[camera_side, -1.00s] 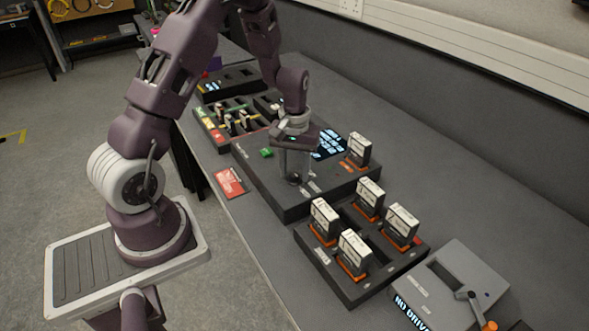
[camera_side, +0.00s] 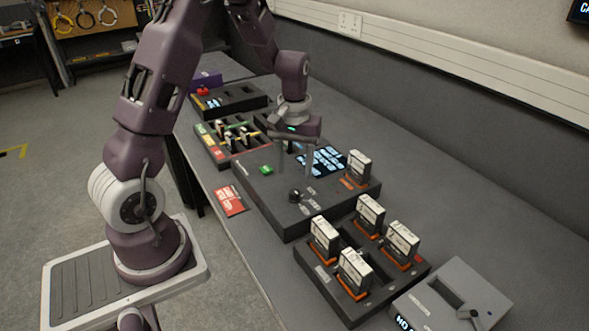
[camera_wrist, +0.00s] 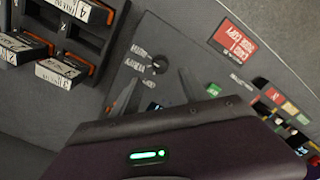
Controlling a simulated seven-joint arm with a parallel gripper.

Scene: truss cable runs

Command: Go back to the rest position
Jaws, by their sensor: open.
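My gripper (camera_side: 294,160) is open and empty, raised above the dark console box in the middle of the bench. The console (camera_side: 262,208) has a black knob (camera_side: 295,195), a green button (camera_side: 266,170) and a lit screen (camera_side: 322,160). In the wrist view my two gripper fingers (camera_wrist: 158,92) stand apart over the console, with nothing between them. The knob (camera_wrist: 158,66) lies just beyond them, apart from the fingers.
A black rack (camera_side: 325,282) holds several upright white-labelled modules. Another module (camera_side: 359,167) stands on the console's right end. A grey box (camera_side: 455,295) with a lever sits at the front right. A red card (camera_side: 229,201) lies by the bench edge.

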